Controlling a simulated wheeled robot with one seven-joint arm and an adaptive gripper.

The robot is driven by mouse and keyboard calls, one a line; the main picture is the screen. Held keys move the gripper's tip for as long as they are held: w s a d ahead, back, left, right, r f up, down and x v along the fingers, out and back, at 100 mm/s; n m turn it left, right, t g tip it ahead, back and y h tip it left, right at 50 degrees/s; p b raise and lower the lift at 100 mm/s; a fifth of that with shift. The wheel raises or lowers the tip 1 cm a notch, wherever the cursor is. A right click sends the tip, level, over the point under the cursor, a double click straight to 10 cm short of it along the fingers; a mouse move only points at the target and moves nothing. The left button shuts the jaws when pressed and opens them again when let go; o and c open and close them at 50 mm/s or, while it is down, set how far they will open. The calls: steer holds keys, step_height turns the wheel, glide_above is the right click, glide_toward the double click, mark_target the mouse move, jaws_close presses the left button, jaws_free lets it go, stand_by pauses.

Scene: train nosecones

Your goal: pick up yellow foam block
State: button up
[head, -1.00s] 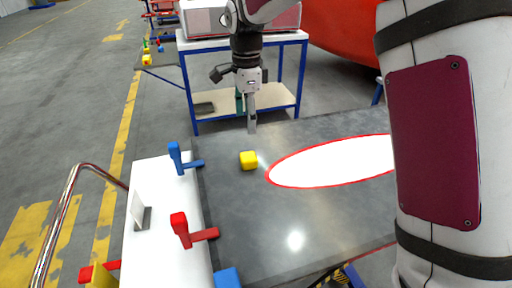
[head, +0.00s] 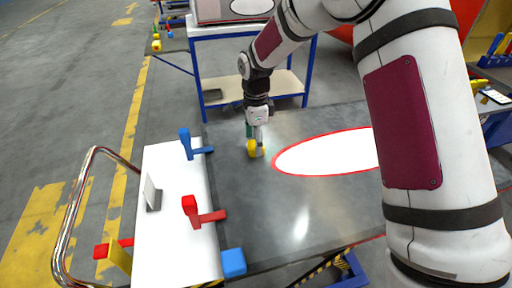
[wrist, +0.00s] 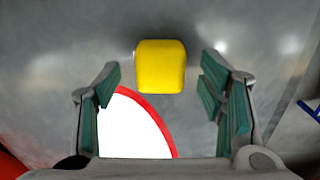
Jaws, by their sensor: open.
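The yellow foam block (wrist: 160,66) lies on the dark grey table top, a rounded cube. In the wrist view it sits in the upper middle, centred between my two green-padded fingers and just beyond their tips. My gripper (wrist: 160,80) is open, with a wide space on each side of the block. In the head view my gripper (head: 259,150) points down at the yellow block (head: 251,148), and its finger hides part of the block. I cannot tell whether they touch.
A white oval with a red rim (head: 330,153) lies on the table (head: 290,200) to the right. A blue-framed trolley (head: 300,75) stands behind.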

steer(key=shift+f, duration=1)
steer(key=c, duration=1)
steer(key=shift+c, duration=0.2)
